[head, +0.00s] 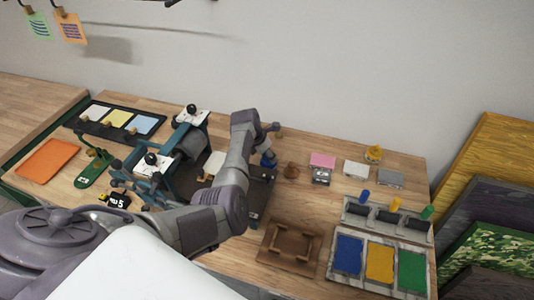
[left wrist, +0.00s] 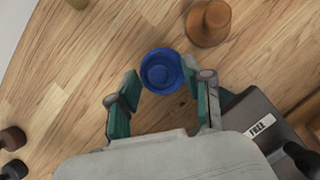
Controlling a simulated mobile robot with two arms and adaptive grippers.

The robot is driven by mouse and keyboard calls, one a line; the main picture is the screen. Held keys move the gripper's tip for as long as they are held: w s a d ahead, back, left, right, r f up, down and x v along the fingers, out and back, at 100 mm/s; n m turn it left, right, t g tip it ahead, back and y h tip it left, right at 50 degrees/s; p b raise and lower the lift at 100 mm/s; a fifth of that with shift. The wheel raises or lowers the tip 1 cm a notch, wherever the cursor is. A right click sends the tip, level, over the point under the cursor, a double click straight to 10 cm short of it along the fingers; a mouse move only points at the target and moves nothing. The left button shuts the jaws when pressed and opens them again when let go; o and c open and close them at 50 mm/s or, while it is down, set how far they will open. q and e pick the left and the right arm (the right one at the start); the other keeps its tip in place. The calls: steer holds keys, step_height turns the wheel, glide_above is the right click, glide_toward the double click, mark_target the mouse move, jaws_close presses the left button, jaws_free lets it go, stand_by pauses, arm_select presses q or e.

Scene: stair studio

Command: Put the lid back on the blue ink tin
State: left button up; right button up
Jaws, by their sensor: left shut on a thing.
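My left gripper (head: 269,149) is at the back of the table, just beyond the press bed. In the left wrist view its two teal fingers (left wrist: 160,82) stand at either side of a round blue piece with a raised ring, which looks like the blue lid (left wrist: 160,68). The gripper is shut on it. In the head view, blue shows low at the gripper, at the blue ink tin (head: 268,161). I cannot tell whether the lid touches the tin, as the wrist view looks straight down on it. My right gripper is not in view.
A brown wooden knob (head: 291,170) stands close to the right of the gripper. The press (head: 190,145) is at its left. Pink (head: 322,160) and white (head: 356,169) blocks, a yellow tin (head: 374,154) and a wooden frame (head: 290,246) are further right.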

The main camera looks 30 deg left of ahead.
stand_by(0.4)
arm_select(q)
steer(key=o, duration=1)
steer(key=shift+o, duration=0.2)
steer(key=o, duration=0.4)
steer(key=shift+c, duration=0.2)
steer(key=shift+r, duration=0.15)
step_height(320, 180, up, 2)
steer(key=p, duration=0.3)
steer(key=shift+r, duration=0.2)
steer(key=shift+r+p, duration=0.35)
steer(key=shift+r, duration=1.8)
